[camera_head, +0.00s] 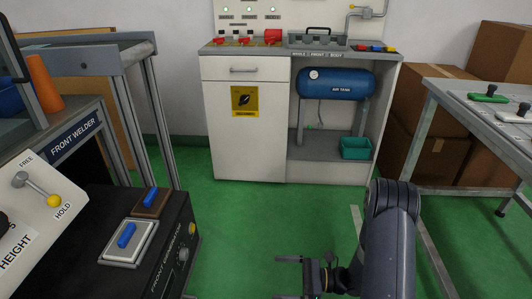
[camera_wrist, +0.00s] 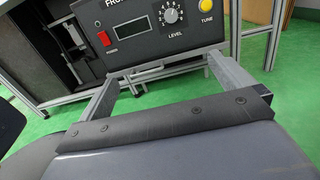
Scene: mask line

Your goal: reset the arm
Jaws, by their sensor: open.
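My gripper (camera_head: 281,277) shows at the bottom of the head view, low over the green floor. Its two fingers are apart with nothing between them. In the wrist view the two grey fingers of my gripper (camera_wrist: 165,82) reach toward a black panel. My arm stands bent at the lower right of the head view, and part of it is cut off by the lower edge.
The front generator (camera_head: 175,262) stands left of my gripper; its dial panel (camera_wrist: 160,30) fills the wrist view's top. A white cabinet (camera_head: 240,130) with an air tank (camera_head: 345,84) stands behind. A grey table (camera_head: 475,120) is at right. Green floor (camera_head: 250,225) between is clear.

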